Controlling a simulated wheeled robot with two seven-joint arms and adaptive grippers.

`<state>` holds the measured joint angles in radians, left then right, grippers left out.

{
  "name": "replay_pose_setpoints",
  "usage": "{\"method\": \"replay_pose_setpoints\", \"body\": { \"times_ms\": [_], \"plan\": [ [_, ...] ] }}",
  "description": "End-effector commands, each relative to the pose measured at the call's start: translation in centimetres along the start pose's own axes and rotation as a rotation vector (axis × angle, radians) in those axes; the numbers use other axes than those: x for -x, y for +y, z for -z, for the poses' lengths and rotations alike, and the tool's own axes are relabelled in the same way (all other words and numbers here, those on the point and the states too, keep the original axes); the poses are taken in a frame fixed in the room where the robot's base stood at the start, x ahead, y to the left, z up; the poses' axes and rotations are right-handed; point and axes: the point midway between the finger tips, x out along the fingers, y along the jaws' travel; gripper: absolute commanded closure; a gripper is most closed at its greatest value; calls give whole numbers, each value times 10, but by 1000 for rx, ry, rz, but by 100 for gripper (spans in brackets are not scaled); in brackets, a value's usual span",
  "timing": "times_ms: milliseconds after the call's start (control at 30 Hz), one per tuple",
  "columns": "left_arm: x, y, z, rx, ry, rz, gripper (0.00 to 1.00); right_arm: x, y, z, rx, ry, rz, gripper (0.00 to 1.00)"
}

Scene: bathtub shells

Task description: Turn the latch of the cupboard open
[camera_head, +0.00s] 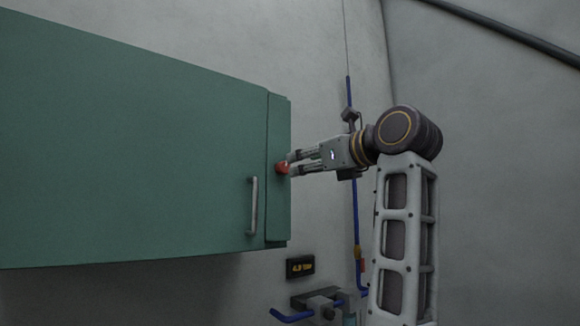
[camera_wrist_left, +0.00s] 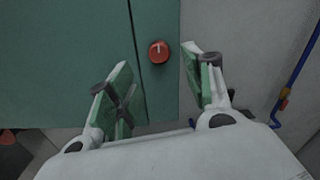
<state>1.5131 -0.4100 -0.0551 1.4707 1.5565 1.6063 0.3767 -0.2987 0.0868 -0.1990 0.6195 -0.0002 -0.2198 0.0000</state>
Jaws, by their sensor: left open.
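The green cupboard (camera_head: 140,150) hangs on the wall at the left of the head view. Its latch is a red round knob (camera_head: 282,168) on the narrow strip at the cupboard's right edge. In the left wrist view the red knob (camera_wrist_left: 158,52) shows a pale mark standing near upright. My left gripper (camera_head: 292,164) points left at the knob in the head view. In the left wrist view the left gripper (camera_wrist_left: 156,58) is open, with the knob between its fingers in the picture. I cannot tell whether the fingertips touch it. My right gripper is not in view.
A metal bar handle (camera_head: 252,206) stands upright on the cupboard door, left of the latch. A blue pipe (camera_head: 355,215) runs down the wall behind my gripper. A small dark sign (camera_head: 300,267) and pipe fittings (camera_head: 325,302) are below.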

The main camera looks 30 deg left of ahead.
Motion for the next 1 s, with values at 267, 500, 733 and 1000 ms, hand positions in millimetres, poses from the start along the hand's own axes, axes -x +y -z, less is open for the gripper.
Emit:
{"method": "replay_pose_setpoints", "body": {
  "times_ms": [267, 500, 733, 1000],
  "plan": [
    [-37, 0, -1, -1, 1, -1, 49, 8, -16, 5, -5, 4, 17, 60],
    [-62, 0, -1, 0, 0, -1, 49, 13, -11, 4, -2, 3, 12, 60],
    [-71, 0, 0, 0, -1, -1, 49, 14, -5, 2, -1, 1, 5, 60],
    [-72, 0, 0, -1, 0, -1, 50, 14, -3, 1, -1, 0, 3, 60]
  ]
}}
